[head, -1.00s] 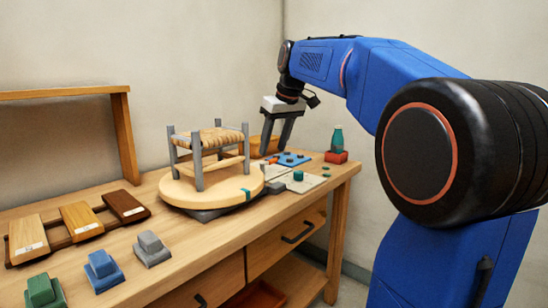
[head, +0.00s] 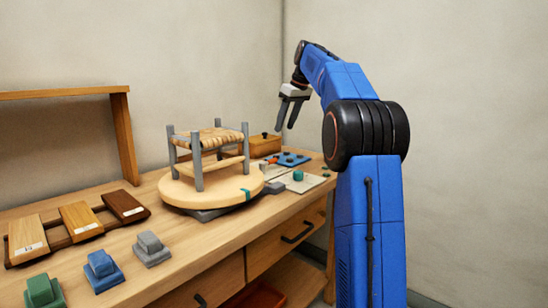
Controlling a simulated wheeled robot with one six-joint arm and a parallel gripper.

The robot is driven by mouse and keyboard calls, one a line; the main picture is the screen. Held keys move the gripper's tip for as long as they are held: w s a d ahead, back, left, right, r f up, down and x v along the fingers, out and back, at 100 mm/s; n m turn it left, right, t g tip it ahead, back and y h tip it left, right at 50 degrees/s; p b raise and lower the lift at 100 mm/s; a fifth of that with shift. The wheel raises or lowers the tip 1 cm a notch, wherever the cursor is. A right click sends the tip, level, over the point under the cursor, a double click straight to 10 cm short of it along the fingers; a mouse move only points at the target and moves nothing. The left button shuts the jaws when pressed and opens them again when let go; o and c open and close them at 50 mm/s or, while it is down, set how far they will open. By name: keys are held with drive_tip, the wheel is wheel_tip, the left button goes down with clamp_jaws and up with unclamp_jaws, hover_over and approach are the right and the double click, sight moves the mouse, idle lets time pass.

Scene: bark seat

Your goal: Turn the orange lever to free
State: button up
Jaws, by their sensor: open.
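An orange lever (head: 273,160) shows as a small piece just right of the stool, at the back right of the workbench. It is too small to tell which way it is turned. My gripper (head: 286,128) is open and empty, with its fingers pointing down. It is in the air above the back right of the bench, above and to the right of the lever, and apart from it. The woven-seat stool (head: 214,140) stands on a round wooden turntable (head: 180,187).
Behind the lever is an orange-brown box (head: 262,146). A blue plate (head: 293,158) and a teal piece (head: 298,175) lie to its right. Wooden sample boards (head: 80,218) and coloured blocks (head: 103,268) occupy the left and front of the bench (head: 150,287).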

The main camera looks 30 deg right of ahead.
drive_tip(key=x, duration=1.5)
drive_tip(key=shift+s+f, duration=0.1)
drive_tip(key=shift+f, duration=0.05)
drive_tip(key=shift+c, duration=0.3)
clamp_jaws()
